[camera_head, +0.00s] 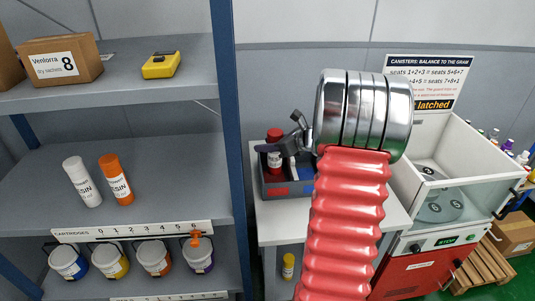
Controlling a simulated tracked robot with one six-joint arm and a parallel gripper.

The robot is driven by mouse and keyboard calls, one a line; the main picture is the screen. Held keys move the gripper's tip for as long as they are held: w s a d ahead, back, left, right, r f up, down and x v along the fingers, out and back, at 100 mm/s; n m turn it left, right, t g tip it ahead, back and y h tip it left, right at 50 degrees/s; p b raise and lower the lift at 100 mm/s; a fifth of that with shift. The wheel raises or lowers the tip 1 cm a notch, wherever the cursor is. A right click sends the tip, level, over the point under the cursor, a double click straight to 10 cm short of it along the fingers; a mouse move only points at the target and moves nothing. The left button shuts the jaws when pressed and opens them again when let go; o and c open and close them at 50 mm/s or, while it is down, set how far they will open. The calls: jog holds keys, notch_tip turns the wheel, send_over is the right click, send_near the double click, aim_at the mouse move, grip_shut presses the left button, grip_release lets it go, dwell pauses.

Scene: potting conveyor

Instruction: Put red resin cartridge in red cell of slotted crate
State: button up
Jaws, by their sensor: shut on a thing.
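The red resin cartridge (274,164) is upright at the left part of the slotted crate (268,192). My gripper (266,147) is shut on the cartridge, with a dark finger across its upper body. The cartridge's lower end is hidden by the crate, so I cannot tell whether it touches the cell floor. The crate's front carries a red patch on the left and a blue patch on the right. Part of the crate's right side is hidden behind my arm.
A white and an orange resin cartridge (116,180) stand on the left shelf (30,188). The blue rack post (228,120) stands left of the crate. A white-walled machine (470,168) stands to the right. The pale bench (268,222) is partly bare in front of the crate.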

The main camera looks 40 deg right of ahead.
jog(key=shift+f, duration=1.85)
jog(key=o, duration=1.3)
jog(key=shift+f, duration=0.15)
jog(key=v, duration=1.2)
jog(key=shift+a, duration=0.1)
jog(key=shift+s, duration=0.15)
